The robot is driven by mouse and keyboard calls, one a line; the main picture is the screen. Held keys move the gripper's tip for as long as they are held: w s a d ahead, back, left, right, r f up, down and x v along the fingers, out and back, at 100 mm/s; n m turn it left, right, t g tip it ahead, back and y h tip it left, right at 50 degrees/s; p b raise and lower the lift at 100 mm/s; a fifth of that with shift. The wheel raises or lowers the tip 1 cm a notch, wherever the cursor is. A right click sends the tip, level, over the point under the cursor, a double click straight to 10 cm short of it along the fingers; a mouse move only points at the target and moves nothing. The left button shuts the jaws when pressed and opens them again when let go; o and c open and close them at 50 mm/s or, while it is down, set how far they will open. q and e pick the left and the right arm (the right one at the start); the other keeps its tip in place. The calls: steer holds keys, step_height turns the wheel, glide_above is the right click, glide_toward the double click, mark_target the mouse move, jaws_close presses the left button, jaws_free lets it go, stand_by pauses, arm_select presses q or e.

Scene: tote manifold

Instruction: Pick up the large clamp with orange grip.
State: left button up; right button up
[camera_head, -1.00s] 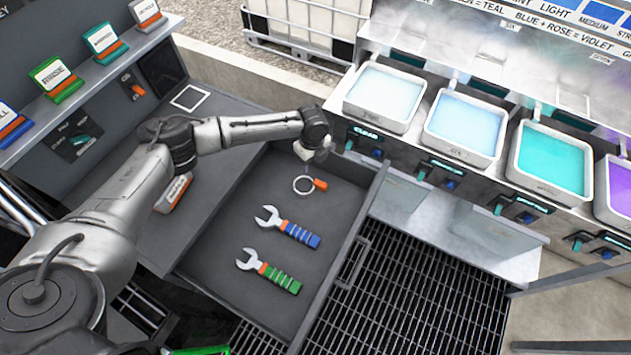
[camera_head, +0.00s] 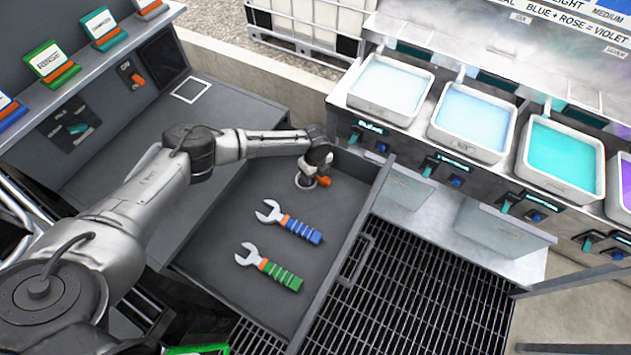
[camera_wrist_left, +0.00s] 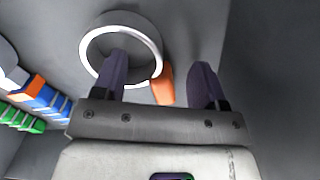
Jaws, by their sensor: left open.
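The clamp is a pale metal ring with an orange grip, lying in the open drawer (camera_head: 215,255). In the head view my left gripper (camera_head: 318,176) is over it and hides part of it; its orange grip (camera_head: 324,181) shows at the gripper's right. In the left wrist view the clamp's ring (camera_wrist_left: 88,60) lies beyond the left finger and its orange grip (camera_wrist_left: 163,86) shows between the two fingers. My left gripper (camera_wrist_left: 160,85) is open with nothing held. Whether the fingers touch the clamp cannot be told. My right gripper is not in view.
A blue-handled wrench (camera_head: 300,229) and a green-handled wrench (camera_head: 281,275) lie nearer in the same drawer. The drawer's right wall stands close to my left gripper. Several trays of liquid, one teal (camera_head: 560,155), stand at the right.

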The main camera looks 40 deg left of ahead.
arm_select(q)
steer(key=shift+f, duration=0.1)
steer(key=shift+c, duration=0.4)
steer(key=c, duration=1.1)
